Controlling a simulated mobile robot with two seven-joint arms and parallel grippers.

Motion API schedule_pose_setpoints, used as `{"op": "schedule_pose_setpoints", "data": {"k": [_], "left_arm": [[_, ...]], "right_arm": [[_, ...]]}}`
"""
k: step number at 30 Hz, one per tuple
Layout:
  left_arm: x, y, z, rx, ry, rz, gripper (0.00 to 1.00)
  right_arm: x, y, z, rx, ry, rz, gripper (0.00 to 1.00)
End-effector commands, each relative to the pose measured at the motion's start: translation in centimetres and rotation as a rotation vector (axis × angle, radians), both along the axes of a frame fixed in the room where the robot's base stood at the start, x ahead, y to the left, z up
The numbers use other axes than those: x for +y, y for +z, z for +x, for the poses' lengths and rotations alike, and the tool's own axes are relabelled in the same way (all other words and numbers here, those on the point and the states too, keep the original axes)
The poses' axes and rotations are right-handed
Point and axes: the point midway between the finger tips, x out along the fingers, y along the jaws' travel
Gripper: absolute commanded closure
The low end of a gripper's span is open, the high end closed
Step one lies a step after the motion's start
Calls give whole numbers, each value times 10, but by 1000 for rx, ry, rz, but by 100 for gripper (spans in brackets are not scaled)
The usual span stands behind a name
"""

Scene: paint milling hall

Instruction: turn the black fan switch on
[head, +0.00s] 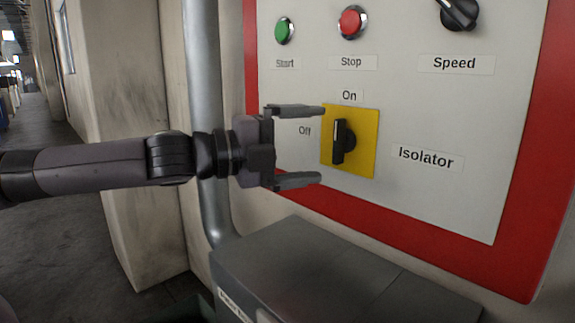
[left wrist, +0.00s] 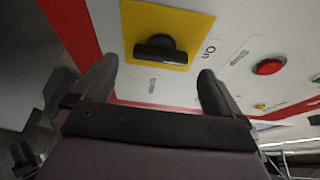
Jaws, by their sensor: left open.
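A black rotary switch (head: 342,142) sits on a yellow square plate (head: 366,150) on the panel, labelled Isolator. "On" is printed above the plate and "Off" to its left. The switch's handle stands upright, in line with the On mark. My left gripper (head: 321,144) is open, one finger above the other, pointing at the panel just left of the handle. The left wrist view also shows the black switch (left wrist: 158,48), beyond and between the open fingers (left wrist: 156,68), not visibly touched.
A green Start button (head: 285,31), a red Stop button (head: 352,22) and a black Speed knob (head: 458,14) sit higher on the panel. A dark grey box (head: 330,270) juts out below. A vertical grey pipe (head: 202,60) runs left of the panel.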

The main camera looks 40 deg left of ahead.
Motion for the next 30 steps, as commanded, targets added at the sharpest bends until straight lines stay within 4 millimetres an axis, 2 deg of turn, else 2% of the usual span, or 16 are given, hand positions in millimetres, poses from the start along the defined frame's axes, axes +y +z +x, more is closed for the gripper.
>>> {"op": "schedule_pose_setpoints", "data": {"k": [2,12,30], "left_arm": [[3,-3,-6,-1,4,5,0],[12,0,-24,0,0,1,0],[12,0,-25,1,-1,0,0]], "right_arm": [[0,-10,0,2,-1,0,57],[-1,-18,0,3,-2,0,57],[0,-17,0,1,-8,5,57]]}}
